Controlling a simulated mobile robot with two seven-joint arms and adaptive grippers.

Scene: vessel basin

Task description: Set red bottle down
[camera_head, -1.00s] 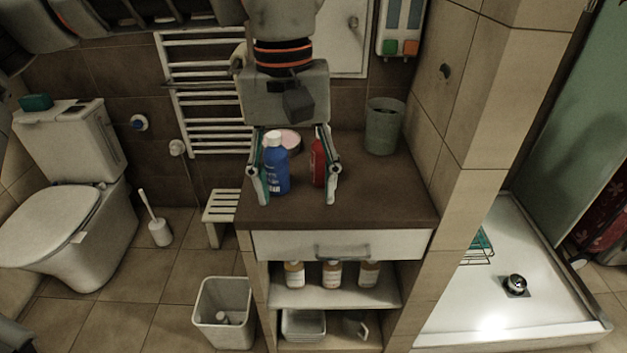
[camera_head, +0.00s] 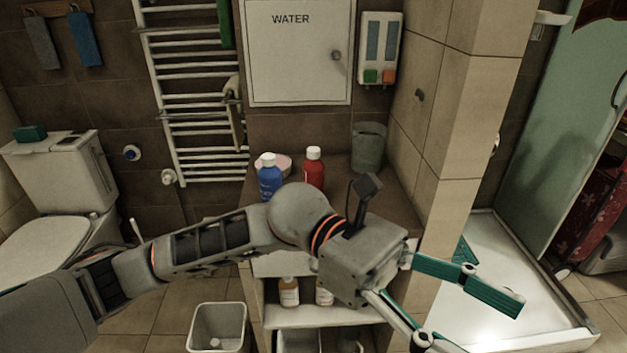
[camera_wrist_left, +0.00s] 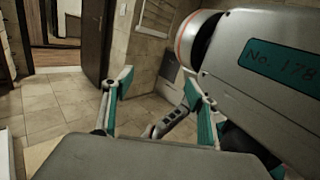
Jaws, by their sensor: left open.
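The red bottle (camera_head: 313,170) with a white cap stands upright on the brown countertop (camera_head: 395,198), near the back in the head view. Its lower part is hidden behind my left arm. No gripper touches it. My left gripper (camera_head: 480,325) is open and empty, in front of and to the right of the cabinet, pointing away from the bottle. It also shows open in the left wrist view (camera_wrist_left: 158,110), where the bottle is not seen. My right gripper is not clearly in view.
A blue bottle (camera_head: 269,180) stands just left of the red one, with a pink round item (camera_head: 285,160) behind. A grey-green cup (camera_head: 368,147) is at the counter's back right. A tiled pillar (camera_head: 470,150) rises to the right. A bin (camera_head: 217,325) stands on the floor.

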